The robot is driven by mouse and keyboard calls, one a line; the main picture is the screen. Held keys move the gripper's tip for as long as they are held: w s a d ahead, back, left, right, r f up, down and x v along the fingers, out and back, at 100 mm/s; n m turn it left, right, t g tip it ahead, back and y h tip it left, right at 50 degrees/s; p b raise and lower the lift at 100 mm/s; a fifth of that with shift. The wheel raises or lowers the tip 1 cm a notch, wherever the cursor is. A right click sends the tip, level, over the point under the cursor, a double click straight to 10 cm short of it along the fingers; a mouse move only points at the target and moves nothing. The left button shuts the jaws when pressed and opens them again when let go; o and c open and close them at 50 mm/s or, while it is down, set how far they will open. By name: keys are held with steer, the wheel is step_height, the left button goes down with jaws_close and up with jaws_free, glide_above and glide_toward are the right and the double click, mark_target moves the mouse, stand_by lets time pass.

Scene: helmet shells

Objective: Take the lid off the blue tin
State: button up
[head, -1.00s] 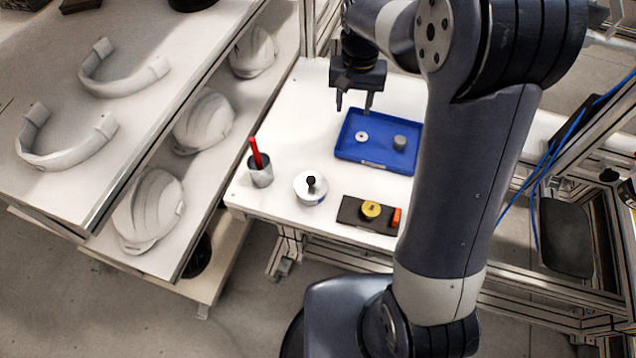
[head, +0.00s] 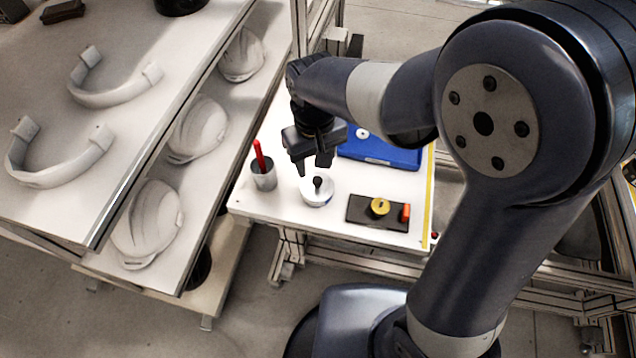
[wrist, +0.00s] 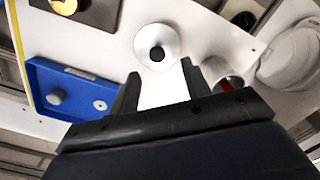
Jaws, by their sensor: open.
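The tin (head: 316,198) stands upright on the white table, with a pale lid (head: 326,186) and a black knob (head: 317,181) on top; a little blue shows on its side. In the wrist view the lid (wrist: 170,40) appears as a pale disc with the dark knob (wrist: 156,54) at its middle, ahead of the fingertips. My gripper (head: 314,172) is open and empty, pointing down just above and behind the tin. In the wrist view my gripper's two fingers (wrist: 160,68) are spread apart, with the knob between their lines but not touched.
A grey cup (head: 264,180) with a red stick stands left of the tin. A dark board (head: 361,213) with a yellow knob and an orange piece lies to the right. A blue tray (head: 400,158) is behind. White helmet shells (head: 147,225) fill the rack at left.

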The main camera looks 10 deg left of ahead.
mark_target(317, 179)
steer(key=shift+d+f, duration=0.2)
steer(key=shift+f, duration=2.55)
steer(key=shift+c, duration=0.5)
jaws_close()
